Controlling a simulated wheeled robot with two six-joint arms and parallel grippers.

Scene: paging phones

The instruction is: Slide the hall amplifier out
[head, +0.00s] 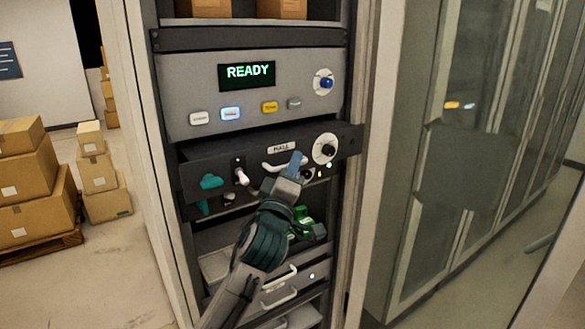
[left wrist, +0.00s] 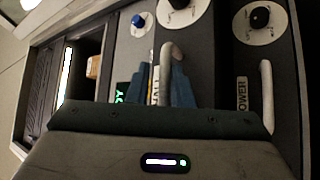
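The hall amplifier (head: 225,160) is a dark rack unit with a HALL label, a white toggle, a round dial and a pale front handle (head: 272,167). Its front stands forward of the panel above, with some of its top showing. My left gripper (head: 297,163) is at that handle. In the left wrist view the handle (left wrist: 172,52) runs between the two teal fingers (left wrist: 172,88), which appear closed on it. The fingers hide part of the handle and the HALL label. My right gripper is not in view.
Above is a grey panel (head: 190,92) with a READY screen (head: 247,76), several buttons and a blue knob. Below are further units with pale handles (head: 279,297) and a green object (head: 304,212). Boxes (head: 28,170) stand at left; glass-fronted cabinets (head: 465,150) at right.

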